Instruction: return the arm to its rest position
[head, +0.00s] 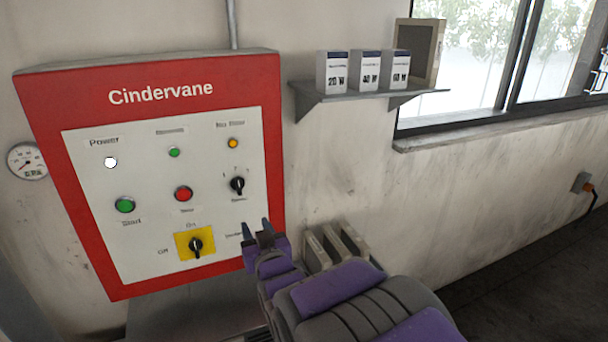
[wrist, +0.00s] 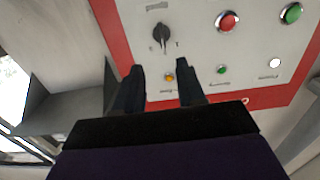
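My gripper (head: 256,228) is in front of the lower right part of the red and white Cindervane control panel (head: 85,237). Its two dark fingers are apart, with nothing between them, and it looks open. The wrist view also shows the open gripper (wrist: 161,68), with the panel upside down behind the fingers. My purple and grey arm reaches up from the bottom of the head view. A black selector knob (head: 237,185) is above the gripper in the head view. The knob also shows beyond the fingertips in the wrist view (wrist: 161,36). I cannot tell whether the fingers touch the panel.
A yellow-backed switch (head: 195,245) and red (head: 183,194) and green (head: 125,205) buttons are on the panel. A wall shelf (head: 368,98) holds several boxes at right. A grey slatted object (head: 320,245) stands close behind my arm.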

